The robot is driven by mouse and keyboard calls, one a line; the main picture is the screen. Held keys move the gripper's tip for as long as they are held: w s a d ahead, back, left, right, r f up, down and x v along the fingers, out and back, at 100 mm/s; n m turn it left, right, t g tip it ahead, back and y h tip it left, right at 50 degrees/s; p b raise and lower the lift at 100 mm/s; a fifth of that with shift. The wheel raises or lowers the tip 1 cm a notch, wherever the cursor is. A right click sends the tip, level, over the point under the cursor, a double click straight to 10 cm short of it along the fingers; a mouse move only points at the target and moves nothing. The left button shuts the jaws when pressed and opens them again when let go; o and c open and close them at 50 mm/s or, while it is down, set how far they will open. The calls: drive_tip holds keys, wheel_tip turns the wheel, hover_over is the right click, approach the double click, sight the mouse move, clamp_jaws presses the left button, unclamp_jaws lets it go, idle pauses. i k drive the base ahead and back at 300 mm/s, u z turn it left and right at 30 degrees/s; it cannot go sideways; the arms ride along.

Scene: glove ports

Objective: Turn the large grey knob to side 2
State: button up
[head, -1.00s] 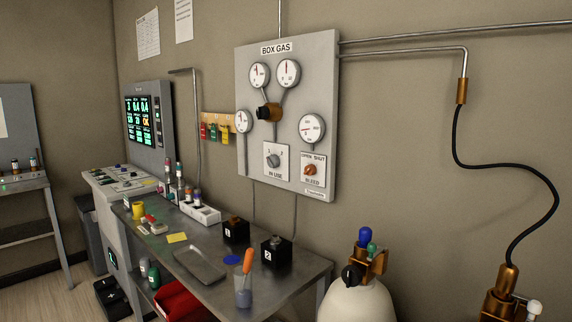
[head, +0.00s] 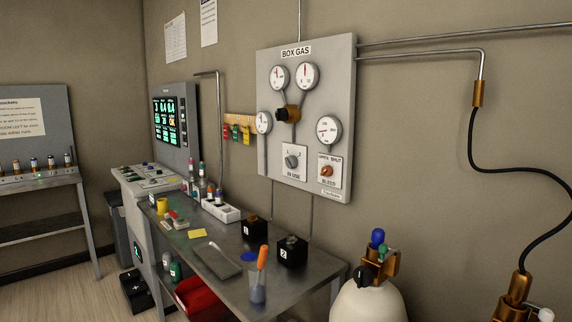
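The large grey knob (head: 292,161) is in the head view, on a white plate marked IN USE on the grey BOX GAS panel (head: 343,90) on the wall. The side marks above the knob are too small to read, and I cannot tell which side it points to. A smaller orange knob (head: 326,171) sits to its right on the plate marked OPEN, SHUT and BLEED. Several round gauges and a black knob (head: 282,115) on a brass body are above the grey knob. My gripper is not in view.
A metal bench (head: 320,272) stands below the panel, with two black boxes, a tray (head: 218,260) and a cup holding an orange-handled tool (head: 262,258). A pale gas cylinder (head: 368,303) with brass fittings stands right of the bench. A control console (head: 176,125) is to the left.

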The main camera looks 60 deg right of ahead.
sight(291, 162)
drive_tip(key=u, duration=0.05)
drive_tip(key=i, duration=0.95)
drive_tip(key=z, duration=0.05)
